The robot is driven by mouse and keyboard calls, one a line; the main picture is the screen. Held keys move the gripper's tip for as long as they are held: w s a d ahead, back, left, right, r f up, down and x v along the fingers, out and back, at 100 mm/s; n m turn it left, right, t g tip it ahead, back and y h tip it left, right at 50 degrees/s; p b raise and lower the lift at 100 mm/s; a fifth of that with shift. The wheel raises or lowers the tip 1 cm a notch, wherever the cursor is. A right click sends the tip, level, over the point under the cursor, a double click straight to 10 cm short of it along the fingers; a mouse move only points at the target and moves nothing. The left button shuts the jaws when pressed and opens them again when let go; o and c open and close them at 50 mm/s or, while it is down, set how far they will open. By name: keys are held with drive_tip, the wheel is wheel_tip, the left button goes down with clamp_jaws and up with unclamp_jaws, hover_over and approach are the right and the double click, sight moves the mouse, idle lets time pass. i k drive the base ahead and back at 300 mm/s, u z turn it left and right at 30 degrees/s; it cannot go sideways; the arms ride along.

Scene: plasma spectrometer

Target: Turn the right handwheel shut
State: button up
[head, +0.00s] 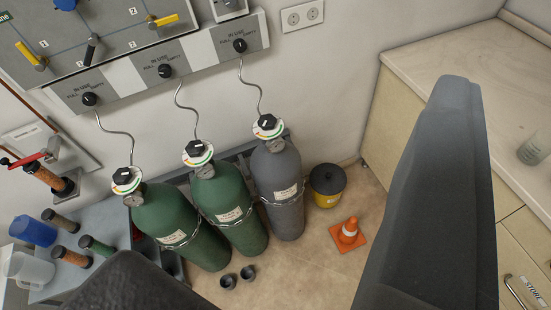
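Three gas cylinders stand in a row against the wall, two green ones and a grey one (278,190) on the right. The right handwheel (266,121) is a black knob with a white mark, on a round coloured dial atop the grey cylinder. Similar black knobs top the middle cylinder (194,148) and the left cylinder (123,175). My gripper (290,172) shows as two large dark fingers close to the camera, one at the lower left and one at the right. They are wide apart, with nothing between them, and appear clear of the handwheel.
Thin metal hoses run from the cylinders to a wall panel with black selector knobs (240,45). A yellow bucket (327,184) and an orange cone (348,233) stand on the floor to the right. A counter (450,60) bounds the right side. Small black cups (228,281) lie in front.

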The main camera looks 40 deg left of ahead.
sight(266, 122)
drive_tip(key=u, duration=0.15)
drive_tip(key=i, duration=0.9)
drive_tip(key=z, duration=0.15)
